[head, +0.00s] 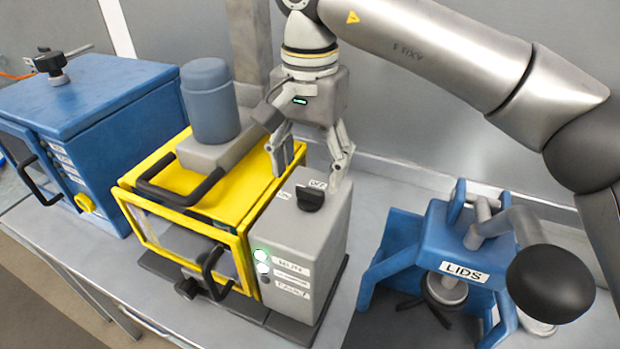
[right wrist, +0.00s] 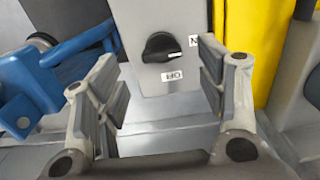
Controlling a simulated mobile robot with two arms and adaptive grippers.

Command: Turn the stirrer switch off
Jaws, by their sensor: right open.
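The stirrer switch is a black rotary knob (head: 310,198) on top of a grey control box (head: 325,245), beside the yellow-framed stirrer. In the right wrist view the knob (right wrist: 160,47) has a small pale mark on its right side, towards a partly hidden label ending in N. An OFF label (right wrist: 172,76) is on another side of the knob. A green lamp (head: 262,256) glows on the box front. My right gripper (head: 308,165) is open and empty, above and behind the knob, apart from it. In its wrist view the knob appears between the fingers (right wrist: 158,65). My left gripper is not in view.
The yellow-framed stirrer (head: 195,195) with its grey motor (head: 209,100) stands left of the box. A blue cabinet (head: 100,105) with a black top knob is further left. A blue LIDS rack (head: 460,250) stands on the right. A wall rises behind the bench.

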